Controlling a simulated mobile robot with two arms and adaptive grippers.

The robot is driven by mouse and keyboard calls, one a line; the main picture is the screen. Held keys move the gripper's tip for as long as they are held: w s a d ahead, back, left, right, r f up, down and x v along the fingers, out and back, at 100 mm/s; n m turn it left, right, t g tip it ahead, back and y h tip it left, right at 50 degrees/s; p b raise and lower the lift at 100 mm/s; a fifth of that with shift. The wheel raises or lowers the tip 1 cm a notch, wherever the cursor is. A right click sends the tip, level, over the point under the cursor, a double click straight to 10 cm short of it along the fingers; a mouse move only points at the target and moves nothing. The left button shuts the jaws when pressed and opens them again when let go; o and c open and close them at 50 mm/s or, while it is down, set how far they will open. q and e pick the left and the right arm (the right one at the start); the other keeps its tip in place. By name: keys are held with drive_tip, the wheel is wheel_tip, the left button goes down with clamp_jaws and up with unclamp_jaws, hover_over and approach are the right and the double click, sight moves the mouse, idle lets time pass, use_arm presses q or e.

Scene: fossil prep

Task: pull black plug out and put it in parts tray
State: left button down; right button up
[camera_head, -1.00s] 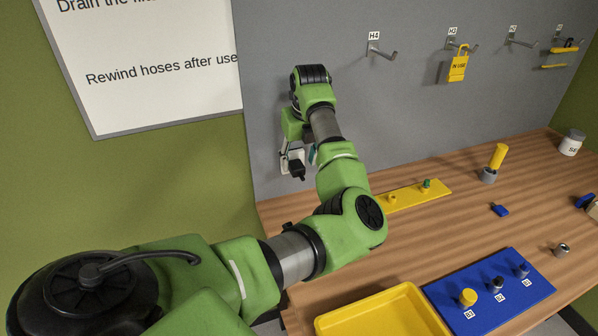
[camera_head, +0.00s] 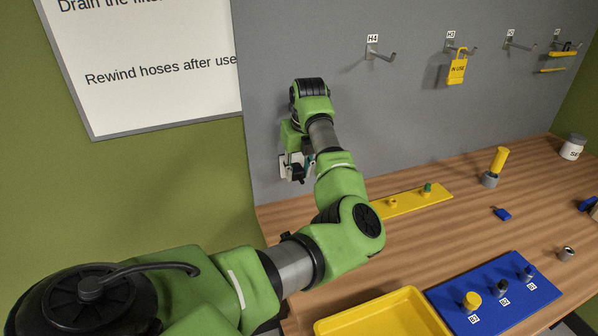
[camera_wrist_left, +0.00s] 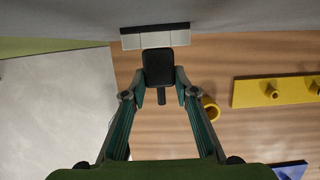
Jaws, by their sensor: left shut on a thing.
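My left gripper (camera_head: 298,172) is at the lower grey wall panel, past the table's left end. It is shut on the black plug (camera_wrist_left: 158,66), between its fingertips (camera_wrist_left: 160,92) in the left wrist view. The plug also shows dark in the head view (camera_head: 298,175). A white socket block (camera_wrist_left: 152,39) with a black top is right by the plug; I cannot tell whether the plug is still seated in it. A yellow tray (camera_head: 340,326), likely the parts tray, stands at the table's front edge and looks empty. My right gripper is not in view.
A yellow strip (camera_head: 410,203) with a green knob lies behind my left elbow. A blue board (camera_head: 453,315) with several knobs lies right of the tray. A yellow-handled tool (camera_head: 498,160) stands farther back. Hooks line the wall. The table middle is mostly clear.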

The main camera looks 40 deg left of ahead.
sight(302, 180)
use_arm(q)
drive_tip(key=shift+s+f, duration=0.3)
drive_tip(key=shift+f, duration=0.3)
drive_tip(key=shift+d+f, duration=0.1)
drive_tip(key=shift+d, duration=0.15)
drive_tip(key=shift+s+d+f+b, duration=0.1)
drive_tip(key=shift+s+d+b, duration=0.05)
drive_tip(key=shift+d+b, duration=0.2)
drive_tip(key=shift+s+d, duration=0.2)
drive_tip(key=shift+d, duration=0.5)
drive_tip(key=shift+s+d+r, duration=0.3)
drive_tip(key=shift+s+d, duration=0.1)
drive_tip(key=shift+d, duration=0.35)
